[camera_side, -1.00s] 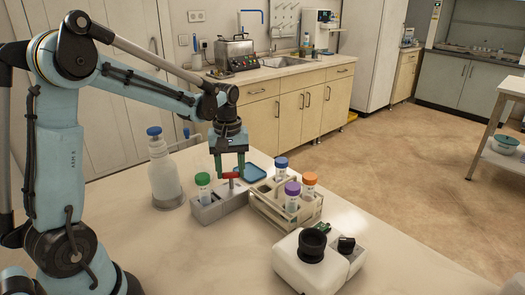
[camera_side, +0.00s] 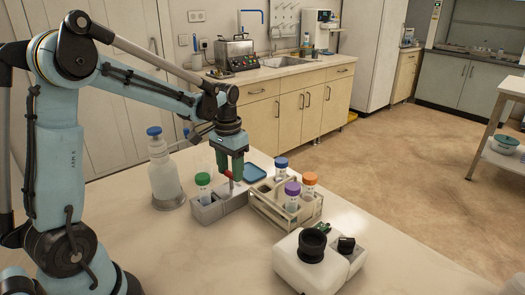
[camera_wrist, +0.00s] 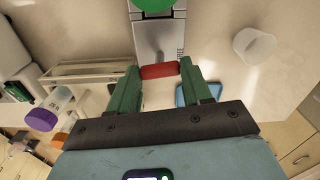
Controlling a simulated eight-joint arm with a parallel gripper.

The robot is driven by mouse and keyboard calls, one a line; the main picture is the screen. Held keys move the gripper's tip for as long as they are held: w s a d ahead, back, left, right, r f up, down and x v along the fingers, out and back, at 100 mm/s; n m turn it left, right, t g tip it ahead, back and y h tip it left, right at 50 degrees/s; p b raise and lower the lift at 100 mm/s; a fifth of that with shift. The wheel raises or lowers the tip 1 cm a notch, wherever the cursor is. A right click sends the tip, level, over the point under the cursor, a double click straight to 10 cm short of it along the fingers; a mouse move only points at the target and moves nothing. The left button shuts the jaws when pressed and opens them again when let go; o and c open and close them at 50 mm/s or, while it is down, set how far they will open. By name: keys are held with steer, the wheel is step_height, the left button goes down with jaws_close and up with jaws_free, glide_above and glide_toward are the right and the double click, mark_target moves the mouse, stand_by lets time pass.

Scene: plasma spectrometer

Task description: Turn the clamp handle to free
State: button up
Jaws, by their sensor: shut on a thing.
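The clamp is a grey metal block (camera_side: 212,208) on the bench, holding a green-capped tube (camera_side: 203,186). Its red handle (camera_side: 228,174) sits at the block's right end. My gripper (camera_side: 229,170) points down over that end, shut on the handle. In the wrist view the red handle (camera_wrist: 158,71) lies crosswise between the two green fingers, with the block (camera_wrist: 160,35) and green cap (camera_wrist: 153,4) beyond it. Partly legible lettering, seemingly "FREE", runs along the block beside the handle. The handle's pivot is partly hidden.
A cream rack (camera_side: 262,208) with purple-, orange- and blue-capped tubes stands close right of the clamp. A blue-capped bottle (camera_side: 165,180) stands left, a blue tray (camera_side: 255,172) behind. A white instrument (camera_side: 290,265) is in front. The bench's front left is clear.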

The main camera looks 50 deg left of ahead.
steer(key=shift+m, duration=0.7)
steer(key=o, duration=1.1)
steer(key=shift+c, duration=0.2)
step_height(320, 180, up, 12)
steer(key=shift+r, duration=0.1)
step_height(320, 180, up, 8)
glide_above(231, 173)
stand_by(0.9)
